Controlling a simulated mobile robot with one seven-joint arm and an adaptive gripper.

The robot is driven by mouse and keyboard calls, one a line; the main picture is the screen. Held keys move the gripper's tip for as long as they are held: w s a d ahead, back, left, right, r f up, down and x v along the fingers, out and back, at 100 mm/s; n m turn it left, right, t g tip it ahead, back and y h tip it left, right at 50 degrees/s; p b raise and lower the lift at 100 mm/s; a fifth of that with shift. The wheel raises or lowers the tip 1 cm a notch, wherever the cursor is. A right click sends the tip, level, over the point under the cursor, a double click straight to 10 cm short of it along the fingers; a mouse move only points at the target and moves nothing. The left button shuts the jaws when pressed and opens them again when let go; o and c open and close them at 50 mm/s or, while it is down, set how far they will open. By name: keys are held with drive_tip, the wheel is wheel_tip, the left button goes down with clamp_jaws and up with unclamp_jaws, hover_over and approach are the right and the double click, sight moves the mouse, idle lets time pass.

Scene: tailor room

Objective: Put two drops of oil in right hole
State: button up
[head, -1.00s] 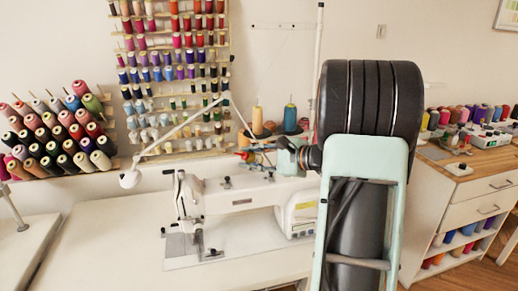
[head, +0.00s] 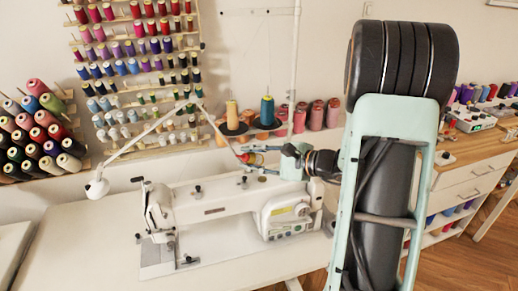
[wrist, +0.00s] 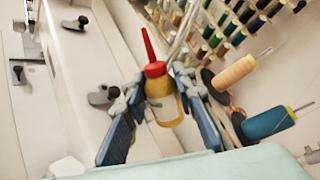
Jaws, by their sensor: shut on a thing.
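My gripper (wrist: 165,115) is shut on an oil bottle (wrist: 166,104) with a yellow body and a red nozzle cap. In the head view the bottle (head: 252,158) shows small at the tip of my gripper (head: 262,162), above the back part of the sewing machine. The white sewing machine (head: 215,203) stands on the white table, with its needle end at the left. The wrist view shows the top of the machine (wrist: 85,75) to the left of the bottle, with dark knobs on it. I cannot make out the right hole in either view.
Behind the machine stand a yellow thread cone (head: 232,115) and a teal thread cone (head: 267,110). A thread rack (head: 140,75) covers the wall. The table (head: 75,245) is bare at the left.

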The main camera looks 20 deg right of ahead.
drive_tip(key=shift+d, duration=0.2)
drive_tip(key=shift+d+f+n+h+b, duration=0.15)
drive_tip(key=shift+f+n+h+b, duration=0.4)
drive_tip(key=shift+n+b, duration=0.4)
drive_tip(key=shift+w+d+f+n+t+h+b, duration=0.15)
drive_tip(key=shift+n+h+b, duration=0.2)
drive_tip(key=shift+n+b, duration=0.2)
drive_tip(key=shift+w+d+f+n+t+h+b, duration=0.15)
drive_tip(key=shift+n+h+b, duration=0.15)
drive_tip(key=shift+n+b, duration=0.15)
drive_tip(key=shift+f+n+b, duration=0.1)
drive_tip(key=shift+n+b, duration=0.35)
drive_tip(key=shift+b, duration=1.75)
drive_tip(key=shift+s+a+r+n+t+h+b, duration=0.15)
drive_tip(key=shift+n+t+h+b, duration=0.25)
drive_tip(key=shift+b, duration=1.3)
drive_tip(key=shift+w+d+r+n+t+h+b, duration=0.1)
drive_tip(key=shift+n+h+b, duration=0.35)
drive_tip(key=shift+b, duration=1.25)
drive_tip(key=shift+r+n, duration=0.15)
drive_tip(key=shift+n, duration=0.1)
drive_tip(key=shift+s+b, duration=0.1)
drive_tip(key=shift+b, duration=0.7)
